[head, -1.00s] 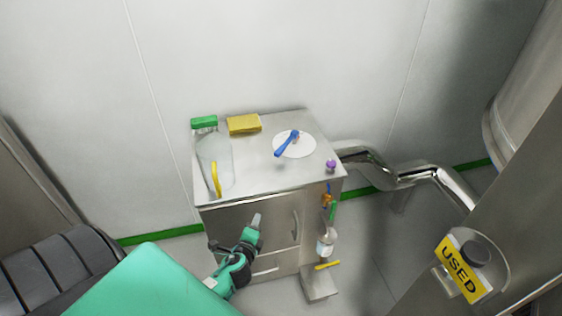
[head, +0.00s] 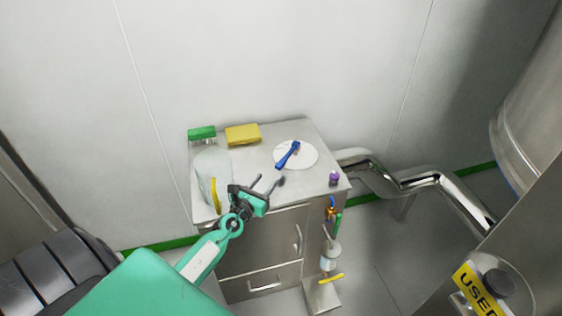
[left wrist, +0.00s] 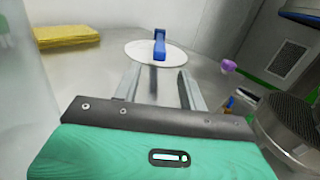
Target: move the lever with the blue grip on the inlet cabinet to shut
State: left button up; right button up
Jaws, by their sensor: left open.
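The lever with the blue grip (head: 288,155) sits on a round white plate (head: 308,158) on top of the steel inlet cabinet (head: 262,182). In the head view the grip points toward the front left. My left gripper (head: 269,184) is open and empty over the cabinet's front edge, short of the lever. In the left wrist view the blue grip (left wrist: 160,45) stands ahead, between the lines of the two spread fingers (left wrist: 156,85) and apart from them. My right gripper is not in view.
A clear jug (head: 207,172) with a yellow handle, a green brush (head: 202,132) and a yellow sponge (head: 243,134) lie on the left of the cabinet top. A purple knob (head: 334,176) is at its right edge. A steel pipe (head: 410,179) runs off right.

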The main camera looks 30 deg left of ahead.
aim_at(277, 167)
pick_arm(q)
jog(key=w, duration=0.9)
jog(key=shift+w+a, duration=0.3)
jog(key=shift+a, duration=0.1)
jog(key=shift+w+b, duration=0.3)
jog(key=shift+w, duration=0.55)
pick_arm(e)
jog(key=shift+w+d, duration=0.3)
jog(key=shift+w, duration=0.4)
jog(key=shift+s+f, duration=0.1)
pick_arm(q)
jog(key=shift+c, duration=0.6)
jog(key=c, duration=0.7)
grip_shut()
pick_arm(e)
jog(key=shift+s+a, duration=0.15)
